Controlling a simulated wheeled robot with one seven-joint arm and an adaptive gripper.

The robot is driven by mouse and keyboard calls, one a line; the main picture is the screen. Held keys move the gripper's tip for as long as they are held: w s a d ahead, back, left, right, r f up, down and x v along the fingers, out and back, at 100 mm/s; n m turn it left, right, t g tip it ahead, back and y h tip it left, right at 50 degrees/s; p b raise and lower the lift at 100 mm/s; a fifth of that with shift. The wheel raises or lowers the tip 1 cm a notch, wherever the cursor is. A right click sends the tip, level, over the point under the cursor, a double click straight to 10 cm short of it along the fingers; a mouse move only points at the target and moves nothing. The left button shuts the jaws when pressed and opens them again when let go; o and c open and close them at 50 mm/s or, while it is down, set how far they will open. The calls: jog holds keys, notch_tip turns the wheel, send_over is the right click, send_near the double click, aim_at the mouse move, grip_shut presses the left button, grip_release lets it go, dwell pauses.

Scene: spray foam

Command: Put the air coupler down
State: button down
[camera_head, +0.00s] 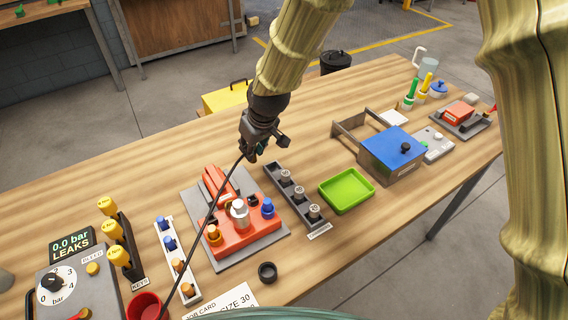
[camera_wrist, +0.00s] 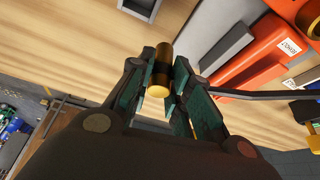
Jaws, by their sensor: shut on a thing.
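The air coupler, a short brass-coloured cylinder (camera_wrist: 160,68), is between the two green-padded fingers of my gripper (camera_wrist: 158,92) in the wrist view. My gripper is shut on it, with its golden round end towards the camera. In the head view my gripper (camera_head: 255,152) is above the table, behind the orange spray block and left of the dark rack; the coupler itself is hard to make out there. A thin black hose (camera_head: 205,222) runs from my gripper down to the lower left, across the grey plate.
A dark rack (camera_head: 294,196), green tray (camera_head: 346,189) and blue-lidded box (camera_head: 391,157) stand to the right. A black ring (camera_head: 267,272) lies in front. Bare table (camera_head: 180,150) is left of my gripper.

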jog(key=d+p, duration=0.1)
jog(key=d, duration=0.7)
jog(key=d+f+p, duration=0.1)
jog(key=d, duration=0.3)
jog(key=shift+w+d+p, duration=0.15)
jog(key=shift+p, duration=0.2)
jog(key=shift+f+p, duration=0.6)
jog(key=shift+f, duration=1.2)
jog(key=shift+f, duration=0.1)
jog(key=c, duration=1.6)
grip_release()
